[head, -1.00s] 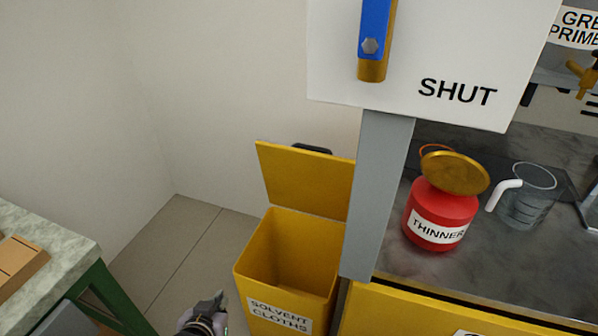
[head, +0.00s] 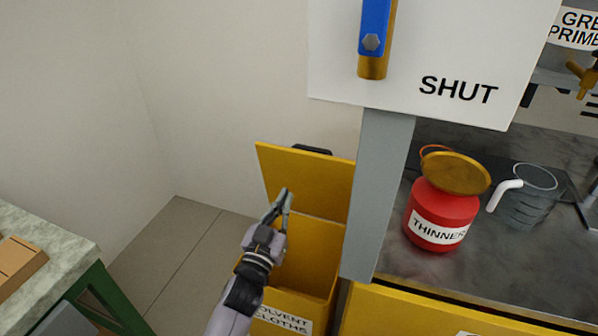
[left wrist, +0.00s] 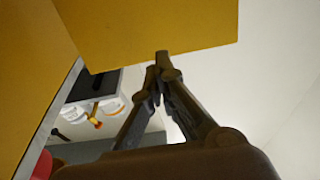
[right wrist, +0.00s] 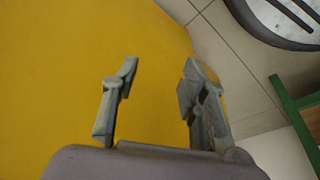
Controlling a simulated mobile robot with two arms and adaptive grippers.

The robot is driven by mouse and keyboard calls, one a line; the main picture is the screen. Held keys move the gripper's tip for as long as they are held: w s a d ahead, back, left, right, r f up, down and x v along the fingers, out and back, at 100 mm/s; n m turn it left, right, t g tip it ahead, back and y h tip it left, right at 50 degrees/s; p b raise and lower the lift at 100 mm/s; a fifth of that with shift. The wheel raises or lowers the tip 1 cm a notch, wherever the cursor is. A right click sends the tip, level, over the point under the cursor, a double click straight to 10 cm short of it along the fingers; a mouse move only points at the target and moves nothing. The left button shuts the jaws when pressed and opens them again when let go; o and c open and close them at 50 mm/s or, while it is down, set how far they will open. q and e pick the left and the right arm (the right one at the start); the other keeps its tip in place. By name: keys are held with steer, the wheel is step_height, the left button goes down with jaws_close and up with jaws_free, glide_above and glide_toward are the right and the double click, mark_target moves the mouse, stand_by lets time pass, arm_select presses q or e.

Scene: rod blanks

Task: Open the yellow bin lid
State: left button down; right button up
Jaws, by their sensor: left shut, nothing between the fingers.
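The yellow bin (head: 312,258) stands low in the middle of the head view, labelled SOLVENT CLOTHS. Its yellow lid (head: 315,185) is raised, leaning upright at the back, and the bin mouth is uncovered. My left gripper (head: 284,196) is shut and empty over the bin, overlapping the lid's lower left in the picture. In the left wrist view its closed fingertips (left wrist: 162,60) are close to the edge of a yellow panel (left wrist: 150,25); contact cannot be told. My right gripper (right wrist: 160,72) is open and empty in front of a yellow surface; it is outside the head view.
A grey post (head: 375,200) and a white SHUT board (head: 440,50) stand right of the bin. A red THINNER can (head: 437,210) and a clear jug (head: 530,198) are on the dark worktop. A green-legged bench (head: 50,240) is at left; floor between is clear.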

mark_target(303, 161)
arm_select(q)
steer(key=b+x, duration=0.1)
steer(key=x, duration=0.8)
steer(key=shift+w+d+r+b, duration=0.15)
steer(key=shift+w+b, duration=0.15)
steer(key=shift+w, duration=0.15)
arm_select(e)
step_height(303, 161, up, 6)
steer(key=shift+s, duration=0.3)
steer(key=shift+d+r, duration=0.1)
arm_select(q)
steer(key=p, duration=0.1)
steer(key=w+p, duration=0.1)
steer(key=p, duration=0.1)
steer(key=shift+w+d+r+g, duration=0.15)
steer(key=shift+d+r+g, duration=0.05)
steer(key=shift+r+g, duration=0.15)
steer(key=shift+w+d+r+g+p, duration=0.1)
steer(key=shift+w+d+g+p, duration=0.15)
steer(key=shift+w+p, duration=0.55)
steer(key=shift+b+x, duration=0.3)
steer(key=shift+x, duration=0.8)
steer(key=shift+w, duration=0.15)
arm_select(e)
step_height(303, 161, down, 14)
steer(key=shift+w+d, duration=0.15)
steer(key=shift+w, duration=0.1)
steer(key=shift+r, duration=0.1)
